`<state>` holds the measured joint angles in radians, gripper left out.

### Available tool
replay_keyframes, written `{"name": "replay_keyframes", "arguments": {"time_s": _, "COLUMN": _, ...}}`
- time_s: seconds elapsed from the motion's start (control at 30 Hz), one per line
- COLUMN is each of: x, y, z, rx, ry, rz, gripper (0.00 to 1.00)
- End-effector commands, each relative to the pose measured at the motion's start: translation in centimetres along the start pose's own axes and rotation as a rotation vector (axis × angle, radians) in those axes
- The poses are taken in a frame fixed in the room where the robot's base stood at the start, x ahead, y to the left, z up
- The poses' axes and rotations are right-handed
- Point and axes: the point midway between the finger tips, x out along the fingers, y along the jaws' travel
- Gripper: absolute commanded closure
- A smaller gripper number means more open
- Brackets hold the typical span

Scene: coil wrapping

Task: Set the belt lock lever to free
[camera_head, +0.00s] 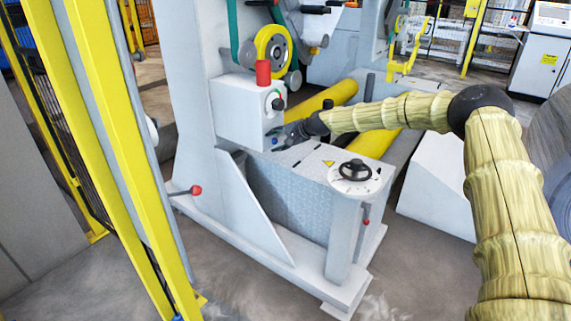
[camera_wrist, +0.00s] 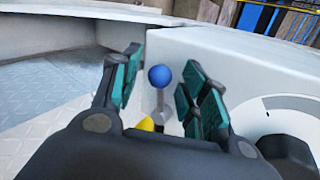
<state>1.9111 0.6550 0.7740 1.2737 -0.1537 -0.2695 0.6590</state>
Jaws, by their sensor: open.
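A lever with a blue ball knob (camera_wrist: 160,77) and a short grey stem stands out from a white box (camera_head: 243,112). The knob lies between the two finger pads of my open gripper (camera_wrist: 163,92), with gaps visible on both sides. In the head view my gripper (camera_head: 283,138) is at the lower right edge of the white box and largely hides the lever. No label shows that names this lever or its positions. A small yellow part (camera_wrist: 145,125) shows below the stem.
A red cylinder (camera_head: 263,72) and a dark knob (camera_head: 278,103) are on the white box. A black handwheel (camera_head: 356,170) tops the cabinet. Red-ball levers stick out at the left (camera_head: 195,190) and right (camera_head: 366,221). Yellow rollers (camera_head: 325,103) lie behind my arm.

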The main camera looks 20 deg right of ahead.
Motion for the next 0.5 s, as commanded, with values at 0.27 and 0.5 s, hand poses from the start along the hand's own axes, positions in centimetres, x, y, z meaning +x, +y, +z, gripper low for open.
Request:
{"name": "replay_keyframes", "arguments": {"time_s": 0.27, "x": 0.7, "y": 1.1, "z": 0.0, "rx": -0.133, "ry": 0.084, "rz": -0.012, "gripper": 0.56}}
{"name": "replay_keyframes", "arguments": {"time_s": 0.5, "x": 1.5, "y": 2.1, "z": -0.3, "rx": -0.291, "ry": 0.188, "rz": -0.028, "gripper": 0.56}}
